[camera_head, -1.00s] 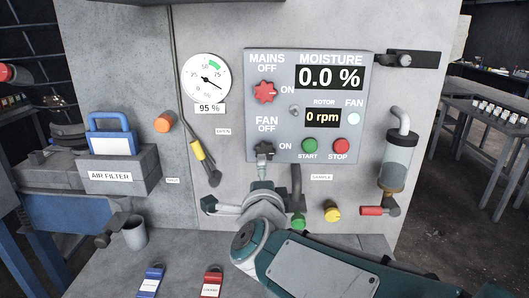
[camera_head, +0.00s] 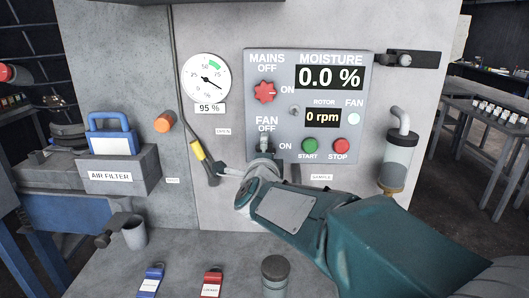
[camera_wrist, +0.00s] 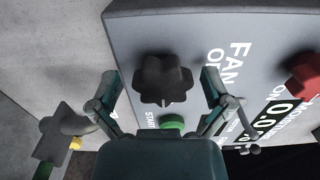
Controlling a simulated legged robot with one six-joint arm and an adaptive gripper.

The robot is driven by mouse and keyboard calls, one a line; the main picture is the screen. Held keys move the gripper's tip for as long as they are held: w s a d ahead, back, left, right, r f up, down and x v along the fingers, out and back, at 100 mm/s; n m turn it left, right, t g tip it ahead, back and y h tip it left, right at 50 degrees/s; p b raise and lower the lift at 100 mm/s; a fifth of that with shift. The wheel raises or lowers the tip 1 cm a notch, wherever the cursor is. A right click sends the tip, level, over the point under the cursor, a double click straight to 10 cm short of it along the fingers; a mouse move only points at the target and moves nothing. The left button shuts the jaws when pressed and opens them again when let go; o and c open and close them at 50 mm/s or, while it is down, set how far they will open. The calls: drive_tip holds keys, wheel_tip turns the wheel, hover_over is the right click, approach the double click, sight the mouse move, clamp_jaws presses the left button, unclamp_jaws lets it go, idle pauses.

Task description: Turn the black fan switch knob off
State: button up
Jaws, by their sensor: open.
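The black fan knob (camera_wrist: 163,80) is a lobed knob on the grey control panel (camera_wrist: 170,25), beside the word FAN in the wrist view. In the head view its upper part (camera_head: 264,142) shows below FAN OFF, with its lower part behind my arm. Which way it points is hard to tell. My gripper (camera_wrist: 161,84) is open and empty, with one finger on each side of the knob in the wrist view. I cannot see any contact. In the head view my gripper (camera_head: 256,166) is at the panel's lower left, just below the knob.
A red mains knob (camera_head: 264,92) sits above the fan knob. Green start (camera_head: 310,146) and red stop (camera_head: 339,146) buttons are to its right. A yellow-handled lever (camera_head: 199,153) is to the left. A grey cylinder (camera_head: 275,275) stands below my arm.

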drive_tip(key=c, duration=1.1)
drive_tip(key=shift+n, duration=0.3)
drive_tip(key=n, duration=0.3)
drive_tip(key=shift+f+n, duration=0.1)
drive_tip(key=shift+n, duration=0.2)
drive_tip(key=n, duration=0.4)
drive_tip(key=shift+n, duration=0.3)
drive_tip(key=n, duration=0.4)
drive_tip(key=shift+n, duration=2.6)
drive_tip(key=shift+o, duration=0.2)
